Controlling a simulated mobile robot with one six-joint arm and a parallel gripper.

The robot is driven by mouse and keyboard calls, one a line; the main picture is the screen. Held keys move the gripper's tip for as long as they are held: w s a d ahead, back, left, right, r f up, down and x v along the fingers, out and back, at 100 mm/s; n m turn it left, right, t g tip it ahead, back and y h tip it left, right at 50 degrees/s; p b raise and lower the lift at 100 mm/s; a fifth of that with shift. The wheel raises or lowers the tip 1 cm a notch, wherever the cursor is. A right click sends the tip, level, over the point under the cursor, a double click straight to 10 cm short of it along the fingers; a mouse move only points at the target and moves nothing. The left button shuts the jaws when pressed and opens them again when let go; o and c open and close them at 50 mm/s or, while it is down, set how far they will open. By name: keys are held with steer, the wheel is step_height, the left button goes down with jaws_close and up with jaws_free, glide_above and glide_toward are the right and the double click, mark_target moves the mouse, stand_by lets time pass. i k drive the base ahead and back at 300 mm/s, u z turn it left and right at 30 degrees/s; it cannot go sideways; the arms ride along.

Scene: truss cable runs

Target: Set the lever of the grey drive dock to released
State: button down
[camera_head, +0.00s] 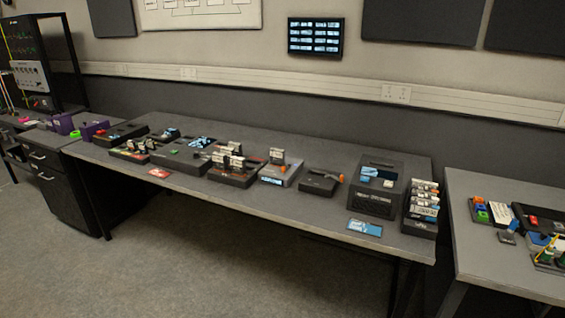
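A light grey device (291,177), which looks like the grey drive dock, stands on the middle table, right of centre. A dark cartridge with a pale label (277,155) stands upright at its back. A lit blue panel (271,181) is on its front. A small orange part (284,168), perhaps its lever, shows on top; its setting is too small to tell. My gripper is not in view.
A dark box (318,184) with an orange-tipped lever (338,178) stands just right of the grey device. A dark block with upright cartridges (232,176) stands to its left. Further right are a large dark case (372,200) and a cartridge rack (420,226). The floor in front (200,255) is clear.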

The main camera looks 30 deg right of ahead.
mark_target(284, 170)
steer(key=i, duration=0.9)
steer(key=u, duration=0.05)
